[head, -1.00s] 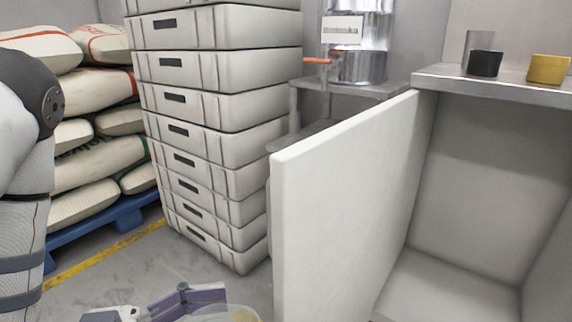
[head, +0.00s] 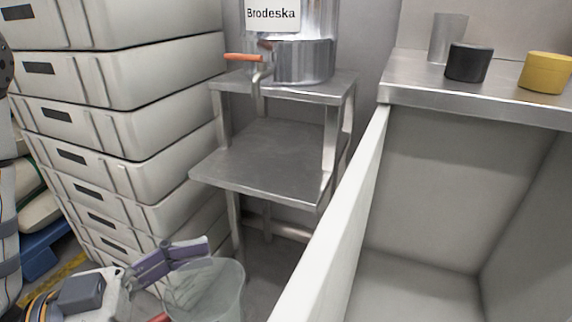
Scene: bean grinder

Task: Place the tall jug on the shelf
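A tall clear jug (head: 205,292) is at the bottom of the head view, cut off by the lower edge. My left gripper (head: 190,252), with purple fingers, comes in from the lower left at the jug's rim and appears shut on its upper wall. The exact contact is hard to see. The metal stand's lower shelf (head: 265,155) is bare, up and to the right of the jug. My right gripper is not in view.
A steel urn (head: 303,62) with an orange-handled tap stands on the stand's top. White crates (head: 125,130) are stacked left. An open white door (head: 335,225) stands right of the shelf.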

